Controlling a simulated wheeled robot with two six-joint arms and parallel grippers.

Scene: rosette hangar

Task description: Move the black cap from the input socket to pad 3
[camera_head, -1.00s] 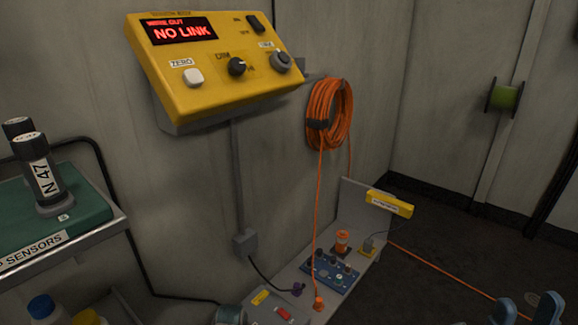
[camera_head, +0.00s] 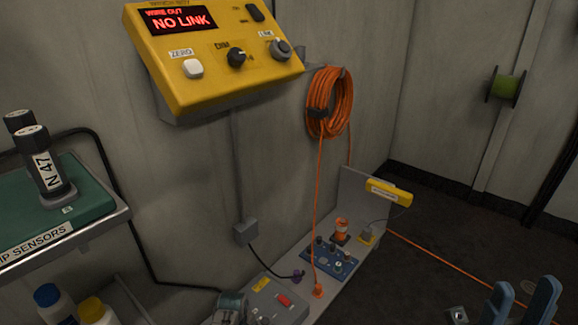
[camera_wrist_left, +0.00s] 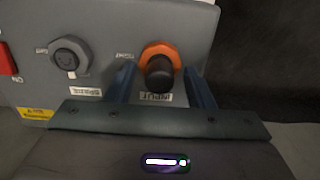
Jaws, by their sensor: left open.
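In the left wrist view, a black cap (camera_wrist_left: 159,74) sits in an orange-ringed socket (camera_wrist_left: 160,50) on a grey box (camera_wrist_left: 110,25); the label beside it appears upside down and seems to read INPUT. My left gripper (camera_wrist_left: 162,88) is open, with one finger on each side of the cap. I cannot tell if they touch it. In the head view I cannot make out the left gripper. My right gripper (camera_head: 524,302) is open and empty at the lower right. A blue panel (camera_head: 325,262) with several small round pieces lies on the low bench; pad 3 cannot be told.
A second socket with a grey fitting (camera_wrist_left: 69,57) sits left of the black cap. An orange cable (camera_head: 318,200) hangs down to the bench. A yellow console (camera_head: 215,85) reads NO LINK.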

